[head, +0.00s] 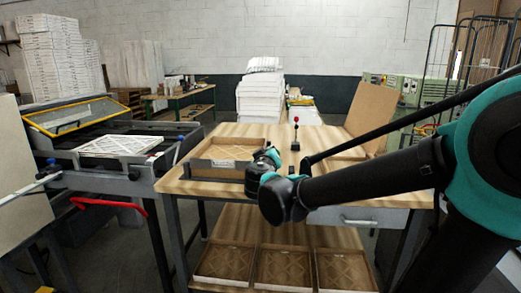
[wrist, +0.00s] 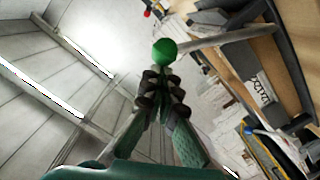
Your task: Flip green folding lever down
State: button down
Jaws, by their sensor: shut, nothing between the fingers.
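The green folding lever shows in the wrist view as a green ball knob (wrist: 164,52) on a pale rod (wrist: 225,38). The rod runs from the table side at right to the knob, so the lever appears to stand up. My gripper (wrist: 160,78) is shut and empty, with its fingertips just short of the knob in the picture; I cannot tell whether they touch it. In the head view my gripper (head: 266,157) is above the wooden table (head: 340,190), beside the open box. The green lever cannot be made out there, likely hidden behind my gripper or arm.
A red-knobbed lever (head: 295,122) stands farther back on the table. An open cardboard box (head: 212,171) lies left of my gripper. A brown panel (head: 370,112) leans at the back right. A machine with a white filter (head: 118,145) stands left. Boxed filters (head: 283,265) fill the lower shelf.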

jog(key=shift+s+d+f+m, duration=0.1)
jog(key=shift+d+f+m, duration=0.35)
jog(key=shift+d, duration=0.4)
jog(key=shift+s+d+f+m, duration=0.1)
jog(key=shift+d+f+m, duration=0.25)
jog(key=shift+d+f, duration=0.35)
jog(key=shift+d+r, duration=0.1)
jog(key=shift+d, duration=0.1)
